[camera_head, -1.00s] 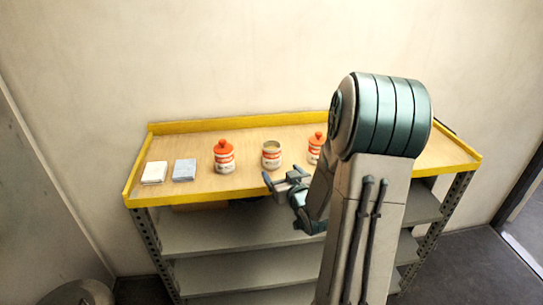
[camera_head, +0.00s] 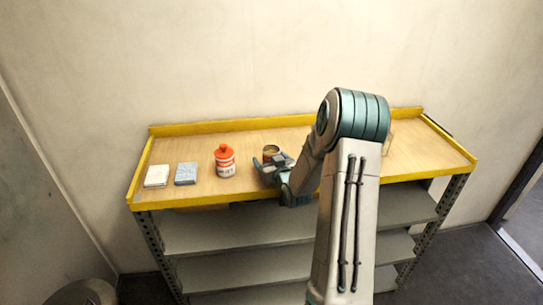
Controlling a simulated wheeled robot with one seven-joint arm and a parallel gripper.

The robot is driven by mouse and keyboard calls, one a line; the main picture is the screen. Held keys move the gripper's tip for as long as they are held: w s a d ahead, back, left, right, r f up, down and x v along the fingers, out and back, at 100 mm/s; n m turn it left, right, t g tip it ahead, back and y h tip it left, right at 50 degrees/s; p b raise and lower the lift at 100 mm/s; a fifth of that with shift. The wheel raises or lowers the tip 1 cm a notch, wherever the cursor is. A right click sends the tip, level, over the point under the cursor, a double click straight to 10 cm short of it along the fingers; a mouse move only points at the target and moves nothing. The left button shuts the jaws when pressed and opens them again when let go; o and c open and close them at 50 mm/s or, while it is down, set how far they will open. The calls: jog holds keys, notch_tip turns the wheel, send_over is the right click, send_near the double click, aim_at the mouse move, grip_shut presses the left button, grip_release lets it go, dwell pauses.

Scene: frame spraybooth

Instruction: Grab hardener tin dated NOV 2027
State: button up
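An open-topped tin (camera_head: 271,151) with no lid stands near the middle of the shelf top, its lower part hidden by my gripper. A white tin with an orange-red lid (camera_head: 225,162) and an orange band stands to its left. The labels are too small to read, so I cannot tell which tin bears NOV 2027. My gripper (camera_head: 267,163) is just in front of the open-topped tin, its fingers apart. I cannot tell whether they touch the tin. A third tin does not show; my arm covers the area to the right.
The shelf unit has a wooden top with a yellow rim (camera_head: 160,203) and grey shelves below. A white box (camera_head: 157,176) and a grey-blue box (camera_head: 186,173) lie at the left. A tan-edged item (camera_head: 391,133) shows partly beside my arm. The top's right end is clear.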

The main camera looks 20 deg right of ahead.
jog(key=shift+w+f, duration=0.1)
jog(key=shift+w, duration=0.45)
jog(key=c, duration=1.2)
jog(key=shift+o, duration=0.2)
jog(key=shift+r+b, duration=0.3)
jog(key=shift+s, duration=0.1)
